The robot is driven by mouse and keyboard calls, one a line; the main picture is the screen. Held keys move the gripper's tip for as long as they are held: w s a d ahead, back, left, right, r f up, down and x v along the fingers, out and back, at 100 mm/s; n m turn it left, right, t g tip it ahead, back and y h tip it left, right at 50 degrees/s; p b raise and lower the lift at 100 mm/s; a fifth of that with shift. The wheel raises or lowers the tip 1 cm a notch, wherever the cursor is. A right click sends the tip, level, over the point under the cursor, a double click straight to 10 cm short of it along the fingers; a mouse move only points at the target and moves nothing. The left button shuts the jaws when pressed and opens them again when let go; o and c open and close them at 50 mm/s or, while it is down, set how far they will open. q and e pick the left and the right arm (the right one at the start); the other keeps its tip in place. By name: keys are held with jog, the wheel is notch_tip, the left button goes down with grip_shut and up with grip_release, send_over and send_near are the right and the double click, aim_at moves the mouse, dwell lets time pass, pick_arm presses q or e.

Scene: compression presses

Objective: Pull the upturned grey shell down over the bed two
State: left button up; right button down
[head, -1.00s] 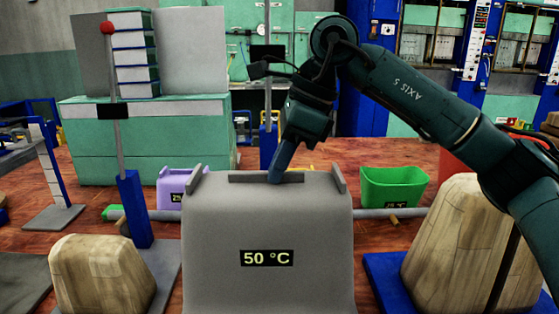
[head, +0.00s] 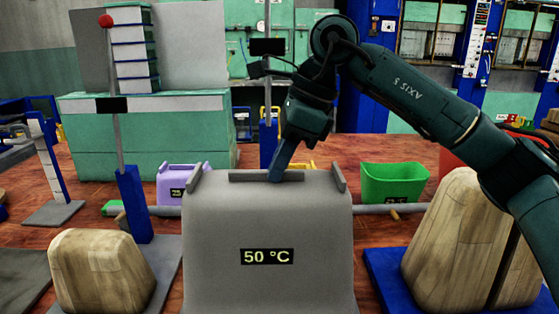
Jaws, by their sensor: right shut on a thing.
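The grey shell (head: 215,240) stands large in the middle of the head view, with a "50 °C" label on its near face. It has a raised bar (head: 245,177) along its top and a lug at each top corner. My right gripper (head: 277,178) reaches down to this bar from the upper right and is shut on it. The contact is small and partly hidden by the fingers. I cannot make out bed two; the shell hides whatever lies behind and under it. My left gripper is not in view.
Wooden blocks stand left (head: 95,270) and right (head: 445,245) of the shell. A blue post (head: 135,205) with a red ball rises at left. A grey bar (head: 385,210) crosses behind the shell, near a green bin (head: 395,184) and a purple container (head: 172,188).

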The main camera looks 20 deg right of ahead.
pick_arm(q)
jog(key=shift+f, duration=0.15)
pick_arm(e)
jog(key=shift+f, duration=0.15)
jog(key=c, duration=1.6)
grip_release()
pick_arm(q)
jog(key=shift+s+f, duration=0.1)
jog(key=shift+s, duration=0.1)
pick_arm(e)
jog(key=shift+o, duration=0.5)
